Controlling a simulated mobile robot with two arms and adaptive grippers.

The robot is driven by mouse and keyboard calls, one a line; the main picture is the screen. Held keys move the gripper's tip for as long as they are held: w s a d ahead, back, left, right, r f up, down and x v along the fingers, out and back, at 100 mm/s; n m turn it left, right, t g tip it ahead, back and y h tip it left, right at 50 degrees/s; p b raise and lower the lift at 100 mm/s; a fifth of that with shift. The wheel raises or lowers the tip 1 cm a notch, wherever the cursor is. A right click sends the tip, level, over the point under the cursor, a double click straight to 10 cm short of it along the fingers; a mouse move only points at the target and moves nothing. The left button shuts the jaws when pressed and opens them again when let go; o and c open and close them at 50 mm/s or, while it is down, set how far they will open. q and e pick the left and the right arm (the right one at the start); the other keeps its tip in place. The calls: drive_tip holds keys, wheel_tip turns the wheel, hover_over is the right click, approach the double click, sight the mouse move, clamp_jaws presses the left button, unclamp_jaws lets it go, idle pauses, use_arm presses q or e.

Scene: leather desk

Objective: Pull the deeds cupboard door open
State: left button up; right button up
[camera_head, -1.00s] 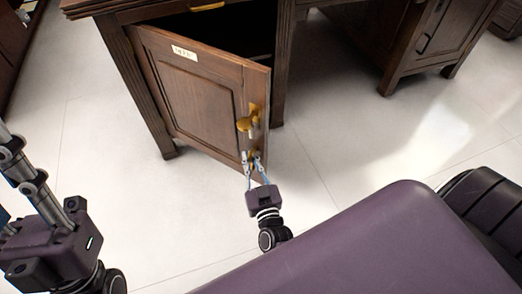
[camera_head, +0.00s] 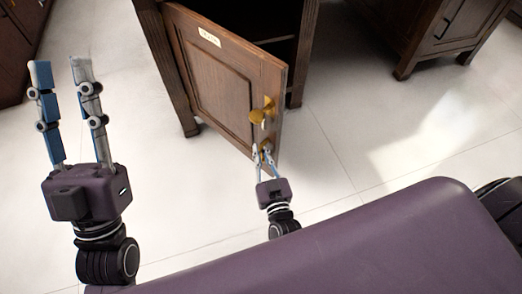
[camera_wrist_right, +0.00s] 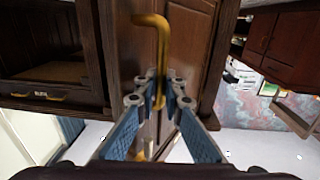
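The deeds cupboard door (camera_head: 225,82) is dark panelled wood with a small pale label (camera_head: 209,37) at its top. It stands ajar, swung out from the desk, with the dark inside showing behind it. A brass fitting (camera_head: 262,114) sits near its free edge. My right gripper (camera_head: 263,152) is at the brass handle just below that. In the right wrist view the bent brass handle (camera_wrist_right: 163,50) runs between my fingertips, which are closed around it. My left gripper (camera_head: 61,63) is open and empty, fingers upward in the picture, left of the desk and away from the door.
The desk's left leg (camera_head: 174,80) stands beside the door's hinge side. Another dark wooden pedestal (camera_head: 440,35) is at the upper right. Dark furniture (camera_head: 18,45) stands at the upper left. The pale tiled floor (camera_head: 190,190) in front of the door is clear.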

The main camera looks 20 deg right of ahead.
drive_tip(key=shift+o, duration=1)
drive_tip(key=shift+s, duration=0.1)
drive_tip(key=s+a, duration=0.1)
drive_tip(key=s, duration=1.1)
